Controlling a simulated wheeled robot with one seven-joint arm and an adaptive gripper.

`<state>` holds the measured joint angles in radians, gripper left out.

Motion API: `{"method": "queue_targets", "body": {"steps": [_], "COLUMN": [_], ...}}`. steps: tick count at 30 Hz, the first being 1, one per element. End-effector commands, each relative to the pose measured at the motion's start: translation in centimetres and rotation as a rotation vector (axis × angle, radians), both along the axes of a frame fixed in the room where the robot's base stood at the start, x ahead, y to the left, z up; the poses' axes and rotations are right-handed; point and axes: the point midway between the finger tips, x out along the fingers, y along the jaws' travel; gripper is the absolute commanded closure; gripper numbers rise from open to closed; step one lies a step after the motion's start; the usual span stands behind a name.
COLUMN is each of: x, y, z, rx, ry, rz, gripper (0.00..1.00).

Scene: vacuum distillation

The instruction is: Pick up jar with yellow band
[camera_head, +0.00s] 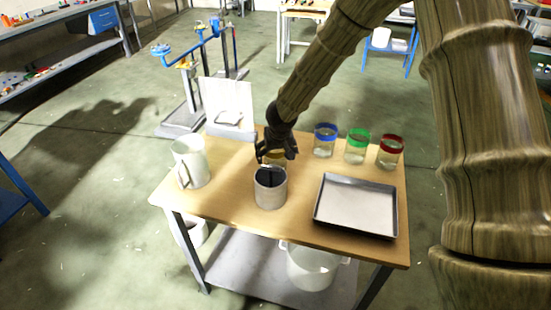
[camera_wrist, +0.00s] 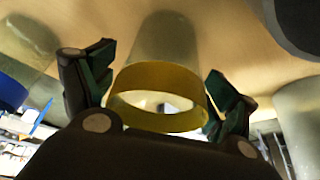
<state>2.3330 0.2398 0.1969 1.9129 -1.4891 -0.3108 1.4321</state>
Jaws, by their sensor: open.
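The jar with the yellow band (camera_wrist: 157,85) is between the two open fingers of my gripper (camera_wrist: 157,98) in the wrist view. The band circles the jar's rim, and the clear glass body stands on the wooden table. A gap shows between the jar and the fingers on both sides. In the head view my gripper (camera_head: 275,152) is over the table, and the jar (camera_head: 274,158) is mostly hidden behind it and the grey cup.
The grey cup (camera_head: 270,190) stands just in front of my gripper. Jars with blue (camera_head: 324,142), green (camera_head: 357,148) and red (camera_head: 390,154) bands stand to the right. A metal tray (camera_head: 356,205) lies front right. A white pitcher (camera_head: 191,163) stands at the left.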

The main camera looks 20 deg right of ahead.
Motion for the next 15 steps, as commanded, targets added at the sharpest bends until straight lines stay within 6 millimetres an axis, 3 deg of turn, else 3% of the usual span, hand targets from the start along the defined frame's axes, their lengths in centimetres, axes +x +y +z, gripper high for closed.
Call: {"method": "queue_targets", "body": {"steps": [11, 15], "x": [0.26, 0.26], "y": [-0.01, -0.01], "z": [-0.64, -0.63], "rx": [0.001, 0.001], "ry": [-0.001, -0.001], "rz": [-0.001, 0.0], "gripper": [0.13, 0.35]}}
